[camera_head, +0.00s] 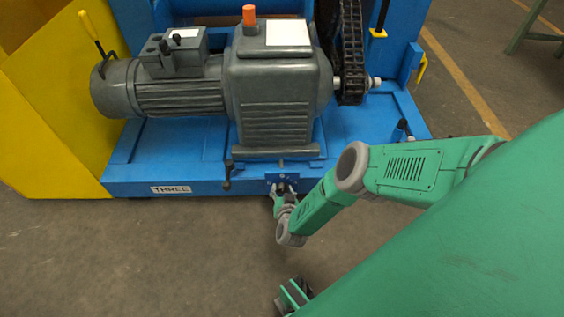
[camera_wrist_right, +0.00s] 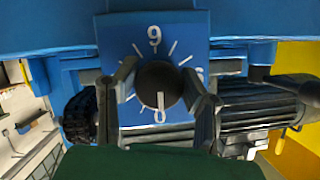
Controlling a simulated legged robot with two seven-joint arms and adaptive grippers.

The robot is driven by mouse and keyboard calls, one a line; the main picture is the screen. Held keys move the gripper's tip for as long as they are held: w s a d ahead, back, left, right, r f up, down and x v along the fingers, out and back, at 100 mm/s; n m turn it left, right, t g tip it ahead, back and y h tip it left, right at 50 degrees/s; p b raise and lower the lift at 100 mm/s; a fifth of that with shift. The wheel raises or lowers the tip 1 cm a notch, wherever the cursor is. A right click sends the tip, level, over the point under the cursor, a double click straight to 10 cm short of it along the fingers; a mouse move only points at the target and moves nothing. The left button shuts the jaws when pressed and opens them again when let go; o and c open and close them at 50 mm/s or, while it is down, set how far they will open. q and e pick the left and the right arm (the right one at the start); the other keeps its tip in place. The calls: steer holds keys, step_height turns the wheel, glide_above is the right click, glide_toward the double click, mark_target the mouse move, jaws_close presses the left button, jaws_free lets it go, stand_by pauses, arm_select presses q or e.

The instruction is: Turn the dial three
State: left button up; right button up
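The dial (camera_wrist_right: 159,88) is a round black knob with a white line, on a blue plate (camera_wrist_right: 187,27) with white tick marks. In the right wrist view the line points down at a mark that looks like 0. A 9-shaped mark, possibly an inverted 6, stands at the top, and another mark at the right is partly hidden. My right gripper (camera_wrist_right: 159,80) is open, with one finger on each side of the knob; contact is unclear. In the head view my right gripper (camera_head: 280,192) is at the plate on the blue base's front edge.
The blue base (camera_head: 130,187) carries a "THREE" label (camera_head: 171,189), a grey motor and gearbox (camera_head: 275,90), and a black chain (camera_head: 351,50). A small dark lever (camera_head: 228,175) sticks out left of the dial. A yellow panel (camera_head: 45,110) stands at the left. The floor in front is clear.

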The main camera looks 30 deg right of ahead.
stand_by(0.3)
steer(key=m+t+y, duration=0.1)
steer(key=m, duration=0.1)
steer(key=m+y, duration=0.1)
steer(key=m, duration=0.1)
steer(key=shift+t, duration=0.4)
steer(key=m+t+y, duration=0.1)
steer(key=m+t, duration=0.1)
steer(key=m, duration=0.2)
steer(key=shift+m, duration=0.4)
steer(key=shift+s, duration=0.1)
steer(key=o, duration=1.1)
steer(key=shift+o, duration=0.2)
steer(key=v, duration=1.1)
steer(key=shift+s+f, duration=0.25)
steer(key=shift+s, duration=0.2)
